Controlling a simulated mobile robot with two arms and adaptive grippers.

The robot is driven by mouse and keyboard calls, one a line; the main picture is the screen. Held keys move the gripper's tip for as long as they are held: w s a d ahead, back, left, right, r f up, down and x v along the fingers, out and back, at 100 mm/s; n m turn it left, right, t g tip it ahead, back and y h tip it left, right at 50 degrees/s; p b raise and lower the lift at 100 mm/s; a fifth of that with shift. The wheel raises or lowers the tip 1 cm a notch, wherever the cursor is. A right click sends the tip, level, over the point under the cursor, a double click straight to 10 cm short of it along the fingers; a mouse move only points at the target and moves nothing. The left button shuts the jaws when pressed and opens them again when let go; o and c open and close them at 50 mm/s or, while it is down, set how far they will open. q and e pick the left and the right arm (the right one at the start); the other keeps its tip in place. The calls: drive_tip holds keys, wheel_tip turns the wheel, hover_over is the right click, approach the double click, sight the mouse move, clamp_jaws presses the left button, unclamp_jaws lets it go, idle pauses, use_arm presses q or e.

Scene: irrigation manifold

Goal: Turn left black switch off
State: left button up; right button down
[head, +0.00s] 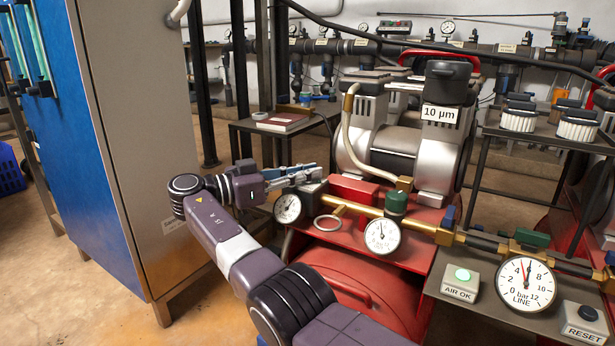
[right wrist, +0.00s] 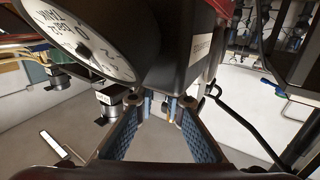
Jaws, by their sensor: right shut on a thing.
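The black switch (head: 312,187) is a small dark box at the left end of the brass pipe, beside the tank gauge (head: 288,208). In the right wrist view the black switch box (right wrist: 185,62) looms above my fingers, with a white label on its side. My right gripper (head: 314,173) reaches it from the left. Its two blue-padded fingers (right wrist: 161,103) are at the underside of the box, shut on a small part of the switch that is mostly hidden. Whether the switch is on or off cannot be told. My left gripper is not in view.
A red box (head: 352,189) and a second gauge (head: 382,236) stand close on the right. A tall blue and grey cabinet (head: 140,130) rises at the left. The line gauge (head: 525,283), AIR OK box (head: 460,284) and RESET box (head: 585,324) are at the lower right.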

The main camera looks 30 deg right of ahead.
idle(0.3)
drive_tip(key=c, duration=2)
unclamp_jaws()
drive_tip(key=shift+r, duration=0.1)
wheel_tip(320, 180, up, 10)
drive_tip(key=shift+f, duration=0.1)
